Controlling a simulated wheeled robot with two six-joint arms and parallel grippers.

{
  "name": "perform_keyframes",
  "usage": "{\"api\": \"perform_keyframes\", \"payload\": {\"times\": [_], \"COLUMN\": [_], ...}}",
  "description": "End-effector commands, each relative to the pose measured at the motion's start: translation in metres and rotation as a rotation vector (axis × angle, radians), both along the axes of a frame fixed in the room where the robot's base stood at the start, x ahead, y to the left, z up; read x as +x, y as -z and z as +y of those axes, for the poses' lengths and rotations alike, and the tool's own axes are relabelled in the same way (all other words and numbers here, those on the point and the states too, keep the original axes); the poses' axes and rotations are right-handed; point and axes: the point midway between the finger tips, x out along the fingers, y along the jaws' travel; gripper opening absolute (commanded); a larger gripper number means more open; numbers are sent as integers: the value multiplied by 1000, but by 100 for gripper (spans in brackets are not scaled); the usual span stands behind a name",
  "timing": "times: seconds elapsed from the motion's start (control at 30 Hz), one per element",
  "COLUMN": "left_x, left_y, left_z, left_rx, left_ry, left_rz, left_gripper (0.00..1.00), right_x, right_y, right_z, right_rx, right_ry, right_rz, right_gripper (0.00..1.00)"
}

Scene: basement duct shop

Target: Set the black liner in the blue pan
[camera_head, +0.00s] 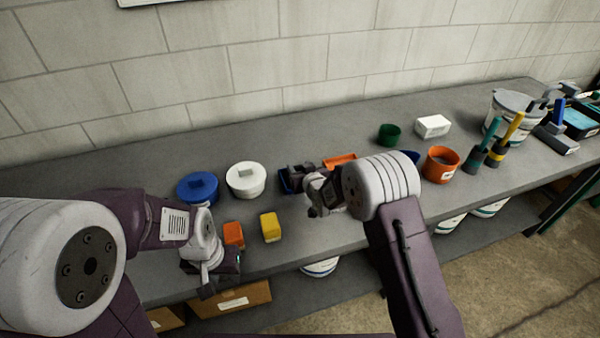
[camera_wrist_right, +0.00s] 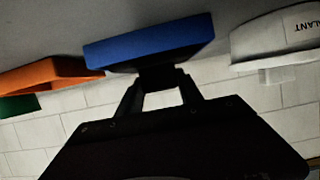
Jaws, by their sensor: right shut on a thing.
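The blue pan (camera_head: 284,183) stands on the bench, largely hidden behind my right gripper (camera_head: 299,178) in the head view. In the right wrist view the blue pan (camera_wrist_right: 150,42) shows as a blue wall just beyond the fingers. My right gripper (camera_wrist_right: 162,92) is shut on a small dark piece (camera_wrist_right: 163,76), which looks like the black liner and is right at the pan. Most of the liner is hidden, so I cannot tell if it rests inside the pan. My left gripper (camera_head: 213,272) is low at the bench's front edge; its jaw opening is not clear.
A blue lidded pot (camera_head: 198,190) and a white lidded pot (camera_head: 246,180) stand left of the pan. Orange (camera_head: 234,235) and yellow (camera_head: 270,227) blocks lie in front. An orange tray (camera_head: 340,160) is close behind right. Bare bench lies behind the pots.

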Motion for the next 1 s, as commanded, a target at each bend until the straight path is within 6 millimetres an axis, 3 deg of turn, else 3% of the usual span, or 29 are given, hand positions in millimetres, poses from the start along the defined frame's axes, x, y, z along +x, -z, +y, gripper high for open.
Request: {"api": "perform_keyframes", "payload": {"times": [0.3,0.33,0.4,0.8,1.0], "left_x": [0,0,0,0,0], "left_y": [4,3,2,-4,-12], "left_z": [0,0,0,0,0], "left_rx": [0,0,0,0,0], "left_ry": [0,0,0,0,0], "left_rz": [0,0,0,0,0], "left_gripper": [36,36,36,36,36], "right_x": [0,0,0,-1,-35], "right_y": [3,3,1,-5,-20], "right_z": [0,0,0,0,-12], "right_rx": [0,0,0,0,0], "right_ry": [0,0,0,0,0], "right_rz": [-1,-1,-1,-1,1], "right_gripper": [3,46,65,65,65]}}
